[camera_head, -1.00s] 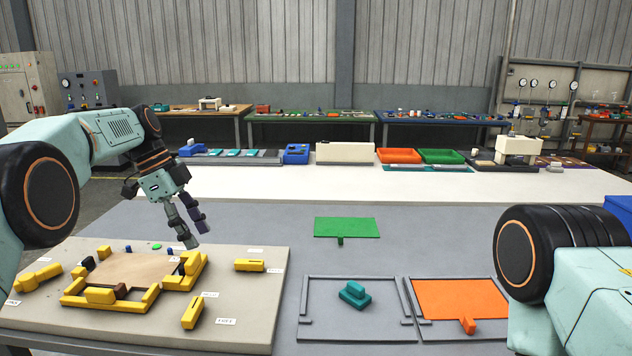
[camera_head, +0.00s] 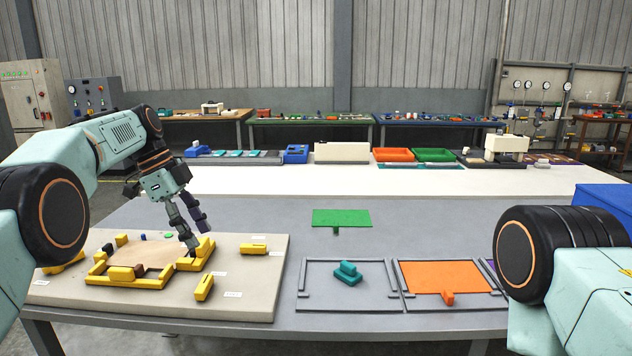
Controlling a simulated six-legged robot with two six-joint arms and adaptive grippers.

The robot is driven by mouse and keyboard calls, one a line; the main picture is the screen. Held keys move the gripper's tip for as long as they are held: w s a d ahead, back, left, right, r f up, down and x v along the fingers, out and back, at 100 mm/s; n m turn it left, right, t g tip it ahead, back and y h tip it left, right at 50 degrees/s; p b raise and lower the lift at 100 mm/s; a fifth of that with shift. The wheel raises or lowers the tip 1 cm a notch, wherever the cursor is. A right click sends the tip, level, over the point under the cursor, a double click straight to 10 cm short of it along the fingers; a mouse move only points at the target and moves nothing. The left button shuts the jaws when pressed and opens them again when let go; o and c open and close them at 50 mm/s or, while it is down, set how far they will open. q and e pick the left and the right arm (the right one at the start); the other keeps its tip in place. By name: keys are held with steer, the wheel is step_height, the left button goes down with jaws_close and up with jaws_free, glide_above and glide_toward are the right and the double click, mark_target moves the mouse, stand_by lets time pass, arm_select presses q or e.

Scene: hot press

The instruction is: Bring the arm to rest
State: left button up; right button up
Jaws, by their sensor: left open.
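My left gripper (camera_head: 198,238) hangs from the left arm with its fingers pointing down and apart. It is open, with nothing seen between the fingers. Its tips are over the right back corner of the yellow frame (camera_head: 135,281) on the beige board (camera_head: 248,300). I cannot tell whether a fingertip touches the yellow block (camera_head: 205,246) there. My right arm shows only as a black joint and pale green link at the right edge. Its gripper is out of view.
Loose yellow blocks lie on the board. To its right are a grey tray with a teal block (camera_head: 347,273), an orange plate (camera_head: 444,278) and a green plate (camera_head: 341,218). A blue bin (camera_head: 605,205) stands at the right. The grey table between board and green plate is clear.

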arm_select(q)
step_height(320, 180, down, 20)
steer(key=s+n+y+b, duration=0.1)
steer(key=s+n+b, duration=0.15)
steer(key=n, duration=0.35)
steer(key=s+f+n+y+b, duration=0.1)
steer(key=s+f+n, duration=0.1)
steer(key=s+f, duration=0.5)
steer(key=s+f+n+y+b, duration=0.1)
steer(key=s+f+n+b, duration=0.1)
steer(key=f, duration=0.8)
steer(key=s+f+n+y+b, duration=0.1)
steer(key=s+f+n, duration=0.1)
steer(key=s+f, duration=0.5)
steer(key=s+f+n+b, duration=0.2)
steer(key=s+f+n, duration=0.1)
steer(key=s, duration=0.9)
steer(key=s+r+n+b, duration=0.1)
steer(key=s+n, duration=0.3)
steer(key=s, duration=1.3)
steer(key=shift+d+r+b, duration=0.3)
steer(key=shift+d+b, duration=0.1)
steer(key=shift+b, duration=0.25)
arm_select(e)
step_height(320, 180, down, 11)
steer(key=shift+a+r, duration=0.2)
steer(key=shift+a, duration=0.05)
